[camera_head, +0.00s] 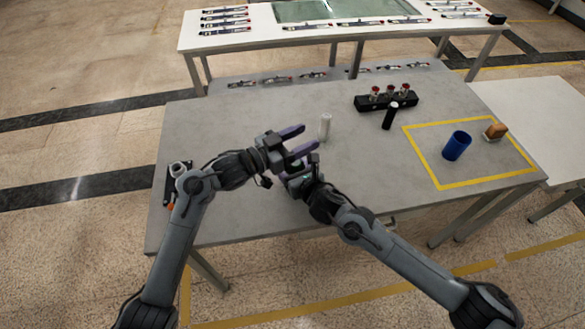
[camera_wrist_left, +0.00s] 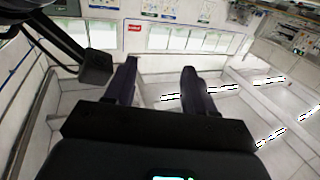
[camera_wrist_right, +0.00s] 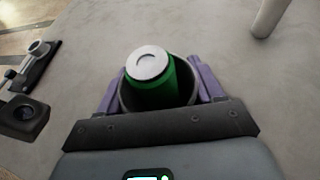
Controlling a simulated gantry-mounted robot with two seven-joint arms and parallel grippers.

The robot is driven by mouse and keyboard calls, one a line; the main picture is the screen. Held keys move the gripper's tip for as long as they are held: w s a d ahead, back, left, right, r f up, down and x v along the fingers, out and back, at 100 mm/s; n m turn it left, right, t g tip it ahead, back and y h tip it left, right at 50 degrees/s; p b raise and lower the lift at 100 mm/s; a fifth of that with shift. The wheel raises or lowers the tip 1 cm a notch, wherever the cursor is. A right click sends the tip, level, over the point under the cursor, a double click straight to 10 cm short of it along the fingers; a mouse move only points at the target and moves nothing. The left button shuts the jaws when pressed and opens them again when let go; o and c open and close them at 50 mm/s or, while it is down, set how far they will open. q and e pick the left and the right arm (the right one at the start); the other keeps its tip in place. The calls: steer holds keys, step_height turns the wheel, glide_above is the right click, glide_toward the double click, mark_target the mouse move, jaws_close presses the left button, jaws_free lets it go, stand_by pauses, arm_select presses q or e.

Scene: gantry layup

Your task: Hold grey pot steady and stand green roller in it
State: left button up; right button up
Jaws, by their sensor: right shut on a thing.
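The green roller (camera_wrist_right: 158,92), with a pale round end cap, stands in the grey pot (camera_wrist_right: 127,97) in the right wrist view, leaning slightly. My right gripper (camera_wrist_right: 160,90) has its purple fingers on either side of the pot and is shut on it. In the head view the right gripper (camera_head: 298,168) is low over the table, and the pot is mostly hidden behind my left gripper (camera_head: 302,140). The left gripper is open and empty above it, pointing right. In the left wrist view its two fingers (camera_wrist_left: 157,85) are wide apart with nothing between them.
A white cylinder (camera_head: 325,127) stands just beyond my grippers. A black rack (camera_head: 372,104) with red-topped pieces and a black bottle (camera_head: 390,115) are farther back. A blue cup (camera_head: 457,146) and a brown block (camera_head: 495,131) are at right. A small device (camera_head: 178,170) lies at the left edge.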

arm_select(q)
steer(key=shift+o, duration=0.7)
steer(key=shift+s+d, duration=0.1)
steer(key=shift+s, duration=0.15)
steer(key=v, duration=1.2)
steer(key=shift+w, duration=0.25)
arm_select(e)
steer(key=o, duration=1.1)
steer(key=shift+s+r, duration=0.1)
